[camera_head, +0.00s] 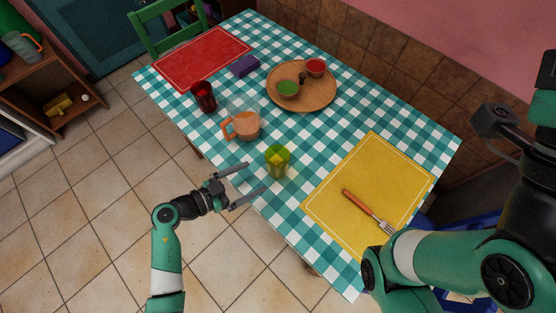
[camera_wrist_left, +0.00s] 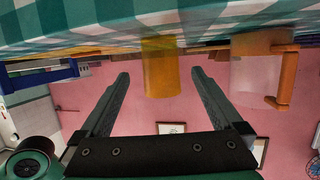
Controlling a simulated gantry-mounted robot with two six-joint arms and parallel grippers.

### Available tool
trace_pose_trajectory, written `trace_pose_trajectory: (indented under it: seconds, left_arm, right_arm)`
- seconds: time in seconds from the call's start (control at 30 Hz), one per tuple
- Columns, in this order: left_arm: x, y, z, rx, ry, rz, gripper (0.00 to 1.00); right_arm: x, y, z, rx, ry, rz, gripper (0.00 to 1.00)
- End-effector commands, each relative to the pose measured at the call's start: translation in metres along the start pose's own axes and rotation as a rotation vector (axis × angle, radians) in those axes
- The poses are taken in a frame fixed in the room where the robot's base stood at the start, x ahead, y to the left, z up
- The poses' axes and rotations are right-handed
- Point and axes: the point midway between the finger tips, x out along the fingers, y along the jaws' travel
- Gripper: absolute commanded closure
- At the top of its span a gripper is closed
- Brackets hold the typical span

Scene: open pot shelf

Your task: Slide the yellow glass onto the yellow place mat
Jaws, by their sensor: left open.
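The yellow glass (camera_head: 277,161) stands upright on the checkered table, left of the yellow place mat (camera_head: 334,178) and apart from it. My left gripper (camera_head: 255,179) is open and empty by the table's near edge, with its fingers pointing towards the glass. In the left wrist view the yellow glass (camera_wrist_left: 161,66) appears beyond and between the two open fingers, not touching them; that view is upside down. A fork with an orange handle (camera_head: 362,203) lies on the yellow mat. My right arm is at the right in the head view, but its gripper is not visible.
A pitcher with an orange handle (camera_head: 243,125) stands close behind the glass, also seen in the wrist view (camera_wrist_left: 262,82). A dark red glass (camera_head: 203,96), red mat (camera_head: 186,66), purple box (camera_head: 244,66) and round wooden tray (camera_head: 323,98) with bowls are farther back.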

Motion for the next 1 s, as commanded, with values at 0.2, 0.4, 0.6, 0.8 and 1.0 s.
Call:
trace_pose_trajectory:
  seconds: [0.2, 0.4, 0.6, 0.8, 1.0]
  left_arm:
    - [0.036, 0.0, 0.009, 0.006, 0.002, 0.002, 0.0]
    - [0.065, 0.001, -0.001, 0.001, 0.001, 0.003, 0.0]
    - [0.087, 0.0, -0.001, 0.001, 0.002, 0.001, 0.0]
    - [0.093, 0.0, -0.001, 0.002, 0.003, -0.001, 0.0]
    - [0.092, 0.0, -0.001, 0.002, 0.003, -0.001, 0.05]
  right_arm:
    - [-0.031, 0.0, 0.029, 0.0, 0.0, 0.0, 0.5]
    - [-0.04, 0.0, 0.037, 0.0, -0.002, 0.0, 0.5]
    - [-0.041, 0.0, 0.038, 0.0, 0.0, 0.0, 0.5]
    - [-0.041, 0.0, 0.038, 0.0, 0.0, 0.0, 0.5]
    - [-0.041, 0.0, 0.038, 0.0, 0.0, 0.0, 0.5]
